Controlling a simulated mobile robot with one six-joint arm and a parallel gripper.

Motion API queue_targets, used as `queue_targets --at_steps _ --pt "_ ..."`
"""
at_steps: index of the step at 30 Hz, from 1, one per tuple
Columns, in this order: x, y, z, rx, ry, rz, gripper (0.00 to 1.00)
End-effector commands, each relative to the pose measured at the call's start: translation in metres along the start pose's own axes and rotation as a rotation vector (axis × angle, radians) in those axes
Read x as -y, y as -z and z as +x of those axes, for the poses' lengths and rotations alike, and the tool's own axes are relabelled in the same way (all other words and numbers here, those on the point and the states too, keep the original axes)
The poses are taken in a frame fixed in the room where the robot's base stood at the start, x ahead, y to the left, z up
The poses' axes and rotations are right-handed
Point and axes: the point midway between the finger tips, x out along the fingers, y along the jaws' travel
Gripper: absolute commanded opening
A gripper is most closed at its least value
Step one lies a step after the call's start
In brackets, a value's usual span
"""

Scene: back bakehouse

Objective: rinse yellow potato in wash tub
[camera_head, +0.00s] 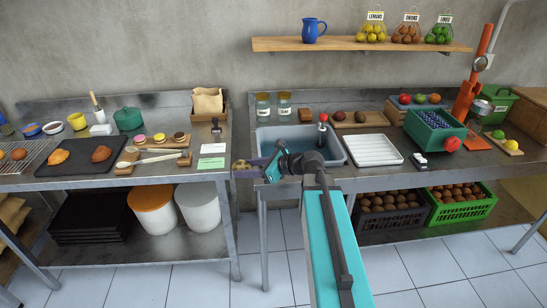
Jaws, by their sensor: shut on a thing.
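The wash tub (342,147) is a grey basin set in the right-hand steel bench, with bluish water in it. The potato is outside the tub, by the gap between the two benches. My arm crosses the front of the tub and hides part of it.
A red-topped tap (322,118) stands at the tub's back right. Two glass jars (263,106) are behind it. A white ribbed tray (372,150) lies right of the tub. The left bench (222,150) holds a green card (211,163) near its right end.

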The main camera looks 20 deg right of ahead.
Motion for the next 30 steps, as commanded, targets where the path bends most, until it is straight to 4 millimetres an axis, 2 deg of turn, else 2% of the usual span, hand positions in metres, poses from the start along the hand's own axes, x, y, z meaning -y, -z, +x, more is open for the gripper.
queue_targets --at_steps 1,3,6,9,14,30 --pt "-0.022 0.001 0.008 0.001 -0.033 -0.013 0.18" --pt "-0.044 0.000 0.015 0.002 -0.075 -0.031 0.18" --pt "-0.070 -0.001 0.020 0.003 -0.126 -0.052 0.18" --pt "-0.087 -0.001 0.020 0.003 -0.163 -0.068 0.18" --pt "-0.097 -0.001 0.018 0.003 -0.193 -0.081 0.18" --pt "-0.097 -0.001 0.019 0.003 -0.195 -0.081 0.18"
